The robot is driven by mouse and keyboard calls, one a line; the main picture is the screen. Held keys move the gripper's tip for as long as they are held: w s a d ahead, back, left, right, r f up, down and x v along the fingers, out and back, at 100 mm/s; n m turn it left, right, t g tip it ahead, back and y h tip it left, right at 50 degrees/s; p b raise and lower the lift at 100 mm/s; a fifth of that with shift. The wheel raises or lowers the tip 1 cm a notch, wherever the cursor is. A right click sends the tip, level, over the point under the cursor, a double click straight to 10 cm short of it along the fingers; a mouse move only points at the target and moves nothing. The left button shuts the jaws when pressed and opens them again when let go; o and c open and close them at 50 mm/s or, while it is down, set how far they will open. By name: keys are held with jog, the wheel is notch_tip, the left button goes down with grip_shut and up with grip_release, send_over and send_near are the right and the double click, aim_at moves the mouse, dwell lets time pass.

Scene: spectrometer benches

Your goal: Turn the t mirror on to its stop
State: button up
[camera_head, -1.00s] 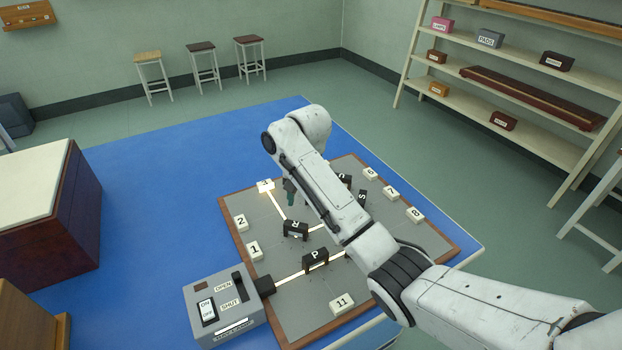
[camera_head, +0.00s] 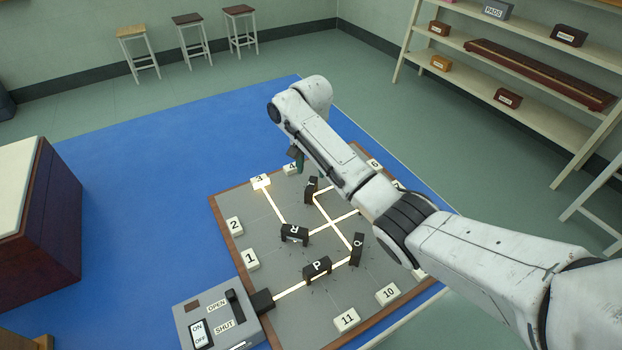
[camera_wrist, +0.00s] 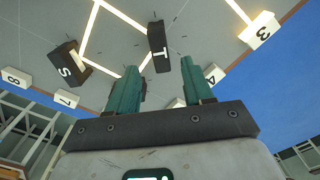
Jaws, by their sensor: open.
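The T mirror (camera_wrist: 158,45) is a dark block lettered T on the grey board, just beyond my fingertips in the wrist view. In the head view a dark block (camera_head: 311,190), apparently the T mirror, stands left of my forearm with its letter hard to read. A lit beam line meets it. My gripper (camera_wrist: 160,68) has two green fingers, open and apart, with the T mirror showing across the gap and nothing held. Whether they touch it I cannot tell. In the head view my gripper (camera_head: 298,160) is small, near block 4, partly hidden by my arm.
Mirrors R (camera_head: 294,233), P (camera_head: 317,267) and Q (camera_head: 357,248) stand on the board (camera_head: 330,307). Mirror S (camera_wrist: 66,62) shows left of T in the wrist view. White numbered blocks line the edge, including 3 (camera_head: 261,181). A control box (camera_head: 216,318) stands at front left.

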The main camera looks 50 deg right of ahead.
aim_at(311, 184)
jog(key=shift+f, duration=2.7)
jog(key=shift+c, duration=0.2)
grip_shut()
